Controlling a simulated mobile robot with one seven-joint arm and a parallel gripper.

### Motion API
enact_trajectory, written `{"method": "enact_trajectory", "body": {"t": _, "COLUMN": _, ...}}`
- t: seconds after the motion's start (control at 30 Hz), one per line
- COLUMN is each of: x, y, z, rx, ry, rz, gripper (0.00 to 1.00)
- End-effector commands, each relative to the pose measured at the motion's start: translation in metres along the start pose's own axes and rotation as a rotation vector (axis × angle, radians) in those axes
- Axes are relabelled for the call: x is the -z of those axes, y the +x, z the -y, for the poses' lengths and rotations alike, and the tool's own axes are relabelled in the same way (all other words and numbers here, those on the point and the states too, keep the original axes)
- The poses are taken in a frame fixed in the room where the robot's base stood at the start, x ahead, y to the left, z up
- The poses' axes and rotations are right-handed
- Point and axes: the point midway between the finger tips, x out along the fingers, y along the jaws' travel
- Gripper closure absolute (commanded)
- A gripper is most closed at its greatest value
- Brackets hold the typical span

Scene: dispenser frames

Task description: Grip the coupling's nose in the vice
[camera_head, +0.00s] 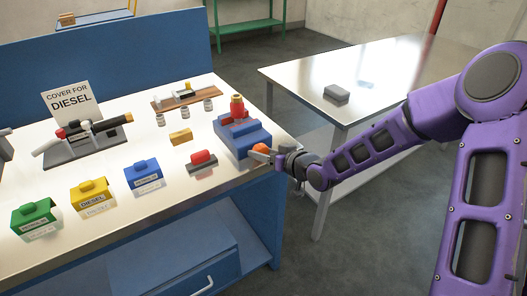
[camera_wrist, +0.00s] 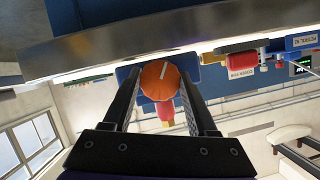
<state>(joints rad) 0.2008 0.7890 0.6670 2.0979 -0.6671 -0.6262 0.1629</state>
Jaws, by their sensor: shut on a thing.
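The blue vice (camera_head: 232,141) stands at the right end of the workbench. The coupling (camera_head: 237,112), red with a brass-coloured top, stands upright at the vice; its lower end is hidden, so I cannot tell how tightly the jaws hold it. My gripper (camera_head: 271,155) is at the vice's right front side, shut on the orange knob (camera_head: 261,149). In the wrist view the knob (camera_wrist: 158,84), with a white mark, sits between my two fingers (camera_wrist: 160,76). The vice (camera_wrist: 124,76) and red coupling (camera_wrist: 166,109) show behind it, inverted.
A red block on a dark base (camera_head: 202,161) lies left of the vice. Blue (camera_head: 144,176), yellow (camera_head: 91,199) and green (camera_head: 35,219) covers line the bench front. A sign reading "COVER FOR DIESEL" (camera_head: 69,100) stands behind. A metal table (camera_head: 372,78) is at right.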

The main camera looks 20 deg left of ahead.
Motion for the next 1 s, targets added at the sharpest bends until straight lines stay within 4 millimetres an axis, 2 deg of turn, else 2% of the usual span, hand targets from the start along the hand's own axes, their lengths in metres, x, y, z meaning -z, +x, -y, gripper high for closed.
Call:
{"method": "enact_trajectory", "body": {"t": 0.07, "x": 0.0, "y": 0.0, "z": 0.0, "rx": 0.0, "ry": -0.001, "rz": -0.002, "gripper": 0.97}}
{"method": "enact_trajectory", "body": {"t": 0.1, "x": 0.001, "y": 0.0, "z": 0.0, "rx": 0.0, "ry": -0.001, "rz": -0.002, "gripper": 0.38}}
{"method": "enact_trajectory", "body": {"t": 0.23, "x": 0.0, "y": 0.0, "z": 0.0, "rx": 0.0, "ry": -0.002, "rz": -0.002, "gripper": 0.15}}
{"method": "enact_trajectory", "body": {"t": 0.27, "x": 0.0, "y": 0.0, "z": 0.0, "rx": 0.0, "ry": -0.002, "rz": -0.001, "gripper": 0.11}}
{"method": "enact_trajectory", "body": {"t": 0.53, "x": 0.0, "y": 0.0, "z": 0.0, "rx": -0.001, "ry": -0.002, "rz": -0.001, "gripper": 0.11}}
{"method": "enact_trajectory", "body": {"t": 0.67, "x": 0.001, "y": -0.009, "z": -0.001, "rx": -0.002, "ry": -0.003, "rz": -0.002, "gripper": 0.11}}
{"method": "enact_trajectory", "body": {"t": 0.77, "x": 0.002, "y": -0.025, "z": -0.001, "rx": -0.003, "ry": -0.004, "rz": -0.001, "gripper": 0.11}}
{"method": "enact_trajectory", "body": {"t": 1.0, "x": 0.003, "y": -0.083, "z": -0.001, "rx": -0.006, "ry": -0.003, "rz": -0.001, "gripper": 0.11}}
